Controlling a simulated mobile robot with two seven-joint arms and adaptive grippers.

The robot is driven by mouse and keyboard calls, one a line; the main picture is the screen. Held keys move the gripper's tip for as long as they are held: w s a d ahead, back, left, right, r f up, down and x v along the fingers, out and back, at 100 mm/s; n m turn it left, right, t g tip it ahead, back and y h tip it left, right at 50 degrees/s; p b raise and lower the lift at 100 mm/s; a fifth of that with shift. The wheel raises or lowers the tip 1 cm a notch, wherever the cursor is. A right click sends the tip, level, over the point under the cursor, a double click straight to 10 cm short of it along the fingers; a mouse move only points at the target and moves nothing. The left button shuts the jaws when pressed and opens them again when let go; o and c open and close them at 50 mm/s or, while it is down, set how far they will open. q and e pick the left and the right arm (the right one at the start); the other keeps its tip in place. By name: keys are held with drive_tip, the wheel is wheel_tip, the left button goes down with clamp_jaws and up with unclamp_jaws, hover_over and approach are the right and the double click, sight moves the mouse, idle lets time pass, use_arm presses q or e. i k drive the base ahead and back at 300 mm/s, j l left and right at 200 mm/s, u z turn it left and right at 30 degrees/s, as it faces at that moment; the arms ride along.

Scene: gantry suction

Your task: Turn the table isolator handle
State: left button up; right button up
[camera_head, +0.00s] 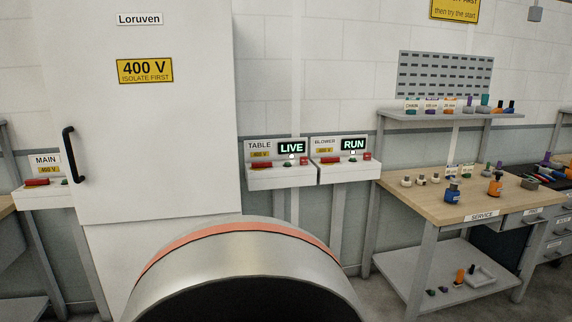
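The table isolator is a white box (278,178) on a stand near the middle of the head view, labelled TABLE. Its display (291,147) reads LIVE in green. A red handle (261,164) lies across the box's left side, below a yellow 400 V label (261,154). A small green part and a small red part sit to the right of the handle. Neither of my grippers shows in this view.
A BLOWER box (343,172) reading RUN stands directly to the right. A MAIN box (45,196) stands left of the tall white cabinet (150,185). A large metal drum-like shape (240,250) fills the lower middle. A service bench (420,197) with several bottles is at right.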

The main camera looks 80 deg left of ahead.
sight(267, 163)
drive_tip(key=i+j+u, duration=0.1)
drive_tip(key=u, duration=0.4)
drive_tip(key=i+j+u, duration=0.15)
drive_tip(key=u, duration=0.3)
drive_tip(key=i+j+u, duration=0.15)
drive_tip(key=u, duration=0.35)
drive_tip(key=i+u, duration=0.7)
drive_tip(key=i+l+u, duration=0.15)
drive_tip(key=u, duration=0.2)
drive_tip(key=i, duration=0.1)
